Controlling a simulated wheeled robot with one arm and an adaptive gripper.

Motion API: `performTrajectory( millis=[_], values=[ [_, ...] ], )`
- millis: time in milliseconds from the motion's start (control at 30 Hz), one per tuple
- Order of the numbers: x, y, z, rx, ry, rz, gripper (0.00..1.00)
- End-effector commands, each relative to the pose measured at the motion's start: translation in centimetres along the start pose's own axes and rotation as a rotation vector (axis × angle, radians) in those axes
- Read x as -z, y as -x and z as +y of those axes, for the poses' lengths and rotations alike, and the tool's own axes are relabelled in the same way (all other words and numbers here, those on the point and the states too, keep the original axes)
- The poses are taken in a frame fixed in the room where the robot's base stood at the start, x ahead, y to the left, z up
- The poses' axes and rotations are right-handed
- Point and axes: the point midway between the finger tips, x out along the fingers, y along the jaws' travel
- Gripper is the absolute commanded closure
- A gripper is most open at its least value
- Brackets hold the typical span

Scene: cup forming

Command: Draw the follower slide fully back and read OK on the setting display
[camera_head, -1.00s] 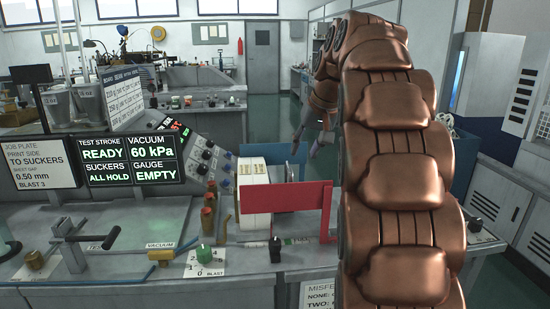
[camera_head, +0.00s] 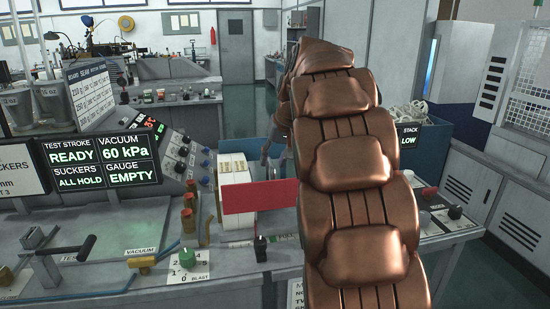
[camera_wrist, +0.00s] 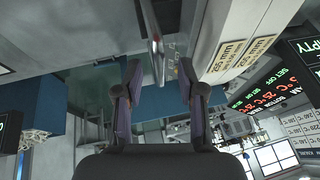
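My gripper (camera_wrist: 160,75) is open in the wrist view, with a dark finger on each side. A bright metal rod (camera_wrist: 150,22) comes down from the top and appears between the fingertips; I cannot tell whether they touch it. A white block with size labels (camera_wrist: 228,42) is close at the right. In the head view my gripper is partly hidden by my arm, behind the red plate (camera_head: 260,197) and right of the white block (camera_head: 234,185). I cannot pick out the follower slide for certain. The black display (camera_head: 100,160) reads READY, 60 kPa, ALL HOLD and EMPTY.
A green knob (camera_head: 188,256) and a black knob (camera_head: 260,248) stand at the bench front. A lever (camera_head: 60,262) is at the left. A blue bin marked STACK LOW (camera_head: 428,150) stands right of my arm. Another display with red digits (camera_wrist: 278,90) shows in the wrist view.

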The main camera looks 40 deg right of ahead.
Motion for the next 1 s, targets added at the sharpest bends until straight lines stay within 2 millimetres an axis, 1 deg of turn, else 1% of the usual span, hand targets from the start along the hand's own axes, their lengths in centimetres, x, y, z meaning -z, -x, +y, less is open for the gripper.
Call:
performTrajectory(
  millis=[100,333,367,700,733,1000],
  values=[
    [-0.10,-0.62,0.10,0.000,-0.003,-0.003,0.61],
    [-0.04,-0.69,0.15,0.000,-0.003,0.000,0.61],
    [-0.04,-0.69,0.15,0.000,-0.003,0.000,0.63],
    [-0.03,-0.66,0.17,0.000,-0.003,0.000,0.98],
    [-0.03,-0.66,0.17,0.000,-0.003,0.000,1.00],
    [-0.02,-0.65,0.19,-0.001,-0.003,0.000,1.00]
  ],
)
